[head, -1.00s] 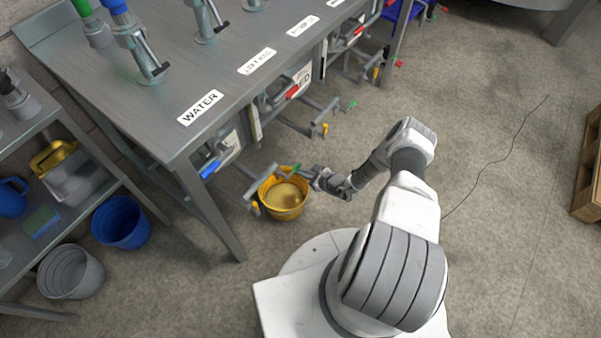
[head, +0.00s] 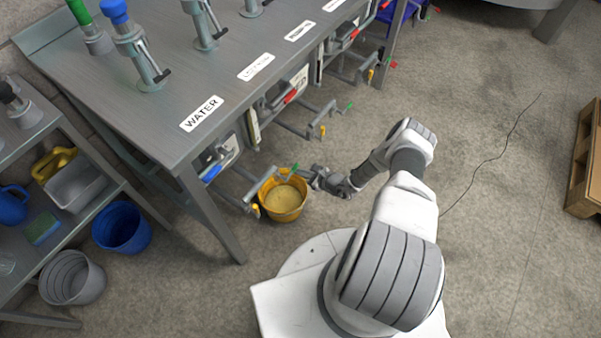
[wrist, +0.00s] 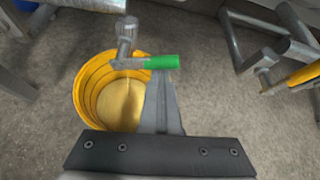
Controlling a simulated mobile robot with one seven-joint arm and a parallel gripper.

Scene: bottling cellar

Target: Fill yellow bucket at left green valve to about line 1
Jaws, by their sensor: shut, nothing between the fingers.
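The yellow bucket (head: 284,203) stands on the floor under the left green valve (head: 293,170), beside the bench leg. In the wrist view the bucket (wrist: 92,82) is upright, with pale yellowish liquid (wrist: 118,104) over its bottom and ringed inner walls. A thin streak runs down from the spout into the liquid. No line number is readable. The green handle (wrist: 161,62) lies crosswise, pointing right from the spout. My gripper (wrist: 162,82) is shut and empty, its fingertips right at the handle; contact is unclear. My gripper (head: 318,176) also shows right of the bucket in the head view.
The bench (head: 150,110) with a WATER label (head: 201,113) stands above left. Further valves, one with a green handle (head: 349,106), stick out along its front. A blue bucket (head: 121,228) and a grey bucket (head: 72,279) stand at left.

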